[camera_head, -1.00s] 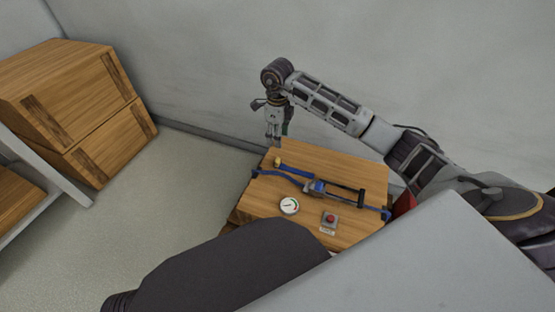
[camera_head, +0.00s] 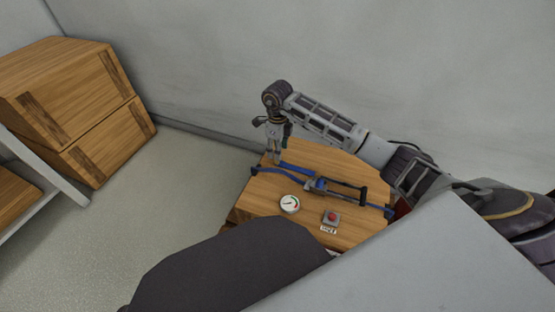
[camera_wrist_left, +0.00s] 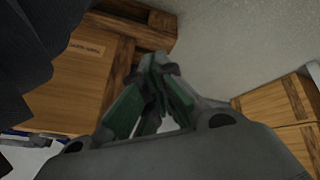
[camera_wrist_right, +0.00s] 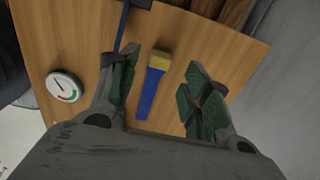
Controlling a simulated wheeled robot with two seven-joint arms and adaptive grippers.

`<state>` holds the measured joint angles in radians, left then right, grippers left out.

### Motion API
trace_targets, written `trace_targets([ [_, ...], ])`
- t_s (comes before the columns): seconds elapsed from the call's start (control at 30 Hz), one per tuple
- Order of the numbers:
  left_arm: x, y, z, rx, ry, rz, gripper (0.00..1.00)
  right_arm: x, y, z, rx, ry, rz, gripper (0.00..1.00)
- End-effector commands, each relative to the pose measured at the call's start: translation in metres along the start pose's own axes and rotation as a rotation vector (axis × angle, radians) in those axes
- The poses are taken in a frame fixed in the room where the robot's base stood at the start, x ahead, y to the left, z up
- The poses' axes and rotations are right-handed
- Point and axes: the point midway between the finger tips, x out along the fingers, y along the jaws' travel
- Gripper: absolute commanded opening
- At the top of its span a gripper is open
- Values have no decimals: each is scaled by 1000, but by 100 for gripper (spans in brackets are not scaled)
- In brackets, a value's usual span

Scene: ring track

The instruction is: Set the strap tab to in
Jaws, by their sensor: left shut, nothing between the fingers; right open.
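The strap tab, a flat blue strip with a yellow end (camera_wrist_right: 160,60), lies on the wooden crate top. Its blue part shows in the head view (camera_head: 297,170); there the yellow end is hidden by my right gripper. My right gripper (camera_head: 273,158) is low over the crate's far left part. In the right wrist view it (camera_wrist_right: 163,68) is open, with one finger on each side of the tab and gaps between. Whether the fingers reach the tab's height, I cannot tell. My left gripper (camera_wrist_left: 157,72) is shut and empty in the left wrist view, away from the tab.
A longer blue strap (camera_head: 264,170) with a dark buckle crosses the crate (camera_head: 262,206). Larger stacked crates (camera_head: 85,85) are at left; a wall is behind.

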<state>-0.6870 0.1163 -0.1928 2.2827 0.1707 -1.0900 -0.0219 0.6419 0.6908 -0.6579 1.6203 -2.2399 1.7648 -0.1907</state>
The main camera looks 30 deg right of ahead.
Motion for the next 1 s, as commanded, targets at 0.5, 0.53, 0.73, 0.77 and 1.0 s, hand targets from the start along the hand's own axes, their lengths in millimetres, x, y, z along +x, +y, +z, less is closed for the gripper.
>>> trace_targets([
  [0.5, 32, 0, 14, -32, 66, 28, 0, 51, 0, 0, 0, -1, 1, 48],
  [0.53, 32, 0, 14, -32, 67, 28, 0, 51, 0, 0, 0, -1, 1, 48],
  [0.73, 33, 0, 14, -33, 69, 29, 0, 52, 0, 0, 0, -1, 0, 48],
  [0.77, 33, 0, 14, -33, 69, 29, 0, 52, 0, 0, 0, -1, 0, 48],
  [1.0, 33, -1, 14, -34, 69, 29, 0, 52, 0, 0, 0, -1, 0, 28],
])
